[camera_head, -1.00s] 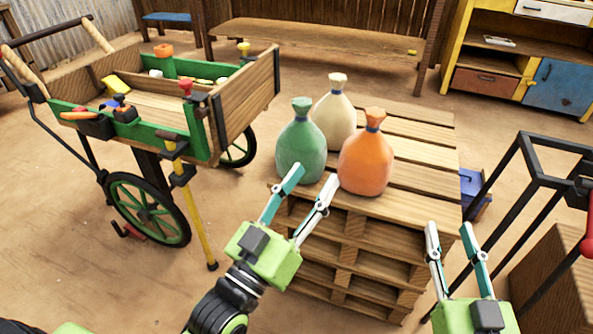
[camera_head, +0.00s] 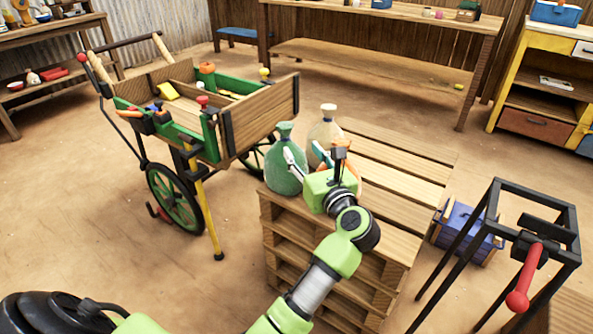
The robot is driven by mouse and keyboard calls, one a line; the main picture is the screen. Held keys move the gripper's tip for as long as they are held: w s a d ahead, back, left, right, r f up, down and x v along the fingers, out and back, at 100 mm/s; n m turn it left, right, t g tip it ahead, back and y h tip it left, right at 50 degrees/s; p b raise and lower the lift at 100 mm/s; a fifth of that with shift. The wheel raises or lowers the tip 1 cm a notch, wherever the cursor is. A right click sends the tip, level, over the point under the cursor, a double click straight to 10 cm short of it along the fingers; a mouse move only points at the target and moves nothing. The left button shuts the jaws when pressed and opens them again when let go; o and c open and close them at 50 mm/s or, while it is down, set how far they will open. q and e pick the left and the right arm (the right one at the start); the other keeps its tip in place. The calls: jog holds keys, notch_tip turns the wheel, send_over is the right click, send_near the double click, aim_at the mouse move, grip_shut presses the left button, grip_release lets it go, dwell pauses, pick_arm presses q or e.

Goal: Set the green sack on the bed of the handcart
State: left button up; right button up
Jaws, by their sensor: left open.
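The green sack (camera_head: 284,176) stands upright on the front left of the pallet stack (camera_head: 410,184). My left gripper (camera_head: 302,148) is open at the sack's right side. Its white finger overlaps the green sack in the picture, and its teal finger lies over the cream sack (camera_head: 325,130) behind. I cannot tell whether either finger touches a sack. The orange sack (camera_head: 353,173) is mostly hidden behind the gripper. The handcart (camera_head: 240,122) stands to the left of the pallets, and its wooden bed (camera_head: 186,113) shows partly between the green-framed sides. My right gripper is out of view.
Small items, including an orange-handled tool (camera_head: 133,109), sit along the handcart's near side. A yellow prop leg (camera_head: 208,215) stands below it. A black metal frame with a red handle (camera_head: 525,280) and a blue box (camera_head: 468,232) are at right. Open floor separates cart and pallets.

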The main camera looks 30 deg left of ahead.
aim_at(287, 135)
pick_arm(q)
jog(key=x, duration=0.8)
jog(key=shift+w+a+f+b, duration=0.15)
jog(key=shift+w+f+b, duration=0.15)
jog(key=shift+f+b, duration=0.1)
jog(key=x, duration=0.3)
jog(key=b+x, duration=0.1)
jog(key=shift+a+f, duration=0.3)
jog(key=shift+f, duration=0.1)
jog(key=shift+w+a, duration=0.2)
jog(key=shift+a, duration=0.1)
grip_shut()
jog(key=shift+r, duration=0.5)
jog(key=shift+w+f, duration=0.1)
jog(key=shift+f, duration=0.05)
